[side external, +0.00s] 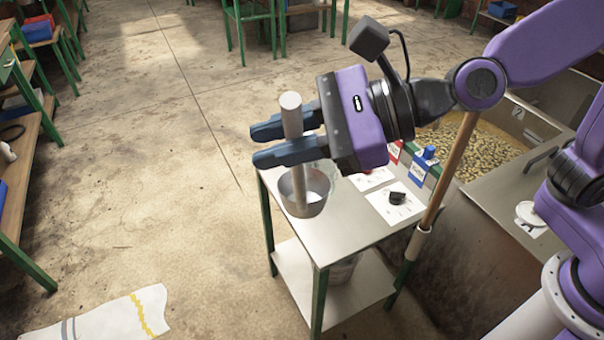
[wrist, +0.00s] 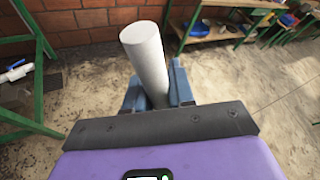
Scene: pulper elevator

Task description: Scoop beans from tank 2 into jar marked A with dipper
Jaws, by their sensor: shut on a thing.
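My gripper (side external: 282,144) is shut on the upright grey handle of the dipper (side external: 292,115). The dipper's metal cup (side external: 304,192) hangs at the lower end, over the far left part of the small table. No beans can be made out in the cup. In the wrist view, the pale handle (wrist: 146,58) rises between the blue fingers of my gripper (wrist: 158,95). Tank 2 (side external: 519,113) is at the right behind my arm, with a layer of yellow-brown beans (side external: 475,145) in it. I cannot make out the jar marked A; my gripper covers part of the tabletop.
The metal table (side external: 345,222) holds white cards, a dark small object (side external: 397,198) and a blue-and-white carton (side external: 425,160). A wooden pole (side external: 450,165) leans between table and tank. A bucket (side external: 345,268) stands on the lower shelf.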

